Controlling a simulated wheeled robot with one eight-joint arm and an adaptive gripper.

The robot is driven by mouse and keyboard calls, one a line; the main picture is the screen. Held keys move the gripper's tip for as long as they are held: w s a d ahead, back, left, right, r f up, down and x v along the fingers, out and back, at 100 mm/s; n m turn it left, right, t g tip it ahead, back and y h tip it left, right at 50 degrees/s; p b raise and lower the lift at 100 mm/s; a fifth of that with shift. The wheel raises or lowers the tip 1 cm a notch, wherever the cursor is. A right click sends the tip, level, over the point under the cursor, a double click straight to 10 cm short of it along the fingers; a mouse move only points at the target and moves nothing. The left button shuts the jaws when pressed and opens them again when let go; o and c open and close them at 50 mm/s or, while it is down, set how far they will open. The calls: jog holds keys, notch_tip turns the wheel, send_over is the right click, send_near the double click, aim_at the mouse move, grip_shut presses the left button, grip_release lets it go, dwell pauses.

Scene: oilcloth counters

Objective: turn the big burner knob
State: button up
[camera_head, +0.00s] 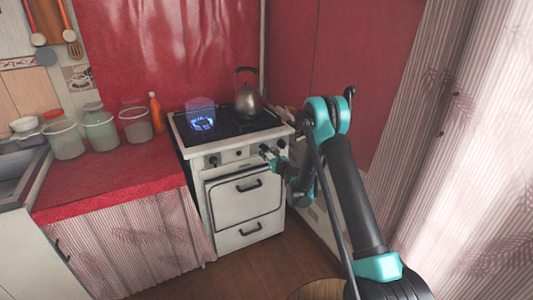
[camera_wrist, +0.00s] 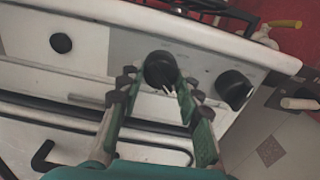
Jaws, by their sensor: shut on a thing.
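The white stove (camera_head: 224,172) stands against the red wall, with black knobs along its front panel. In the wrist view, a black burner knob (camera_wrist: 159,68) with a pale mark sits between the tips of my gripper (camera_wrist: 156,86). The fingers are closed around its sides. A second black knob (camera_wrist: 235,88) is just to the right, clear of the fingers. A round black part (camera_wrist: 61,42) is at the far left of the panel. In the head view, my gripper (camera_head: 268,154) reaches the right part of the panel and partly hides the knobs there.
A blue flame burns by a clear pot (camera_head: 201,108) on the left burner. A metal kettle (camera_head: 249,100) stands at the back right. Oven handles (camera_head: 249,185) jut out below the panel. Jars (camera_head: 99,128) and an orange bottle (camera_head: 156,112) stand on the red counter (camera_head: 112,182).

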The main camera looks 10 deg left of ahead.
jog(key=n, duration=1.3)
jog(key=shift+d+n, duration=0.1)
jog(key=shift+n, duration=0.2)
jog(key=n, duration=0.6)
jog(key=shift+r, duration=0.1)
jog(key=n, duration=0.6)
jog(key=shift+n, duration=0.4)
jog(key=o, duration=1.2)
jog(key=shift+c, duration=0.2)
jog(key=shift+r, duration=0.15)
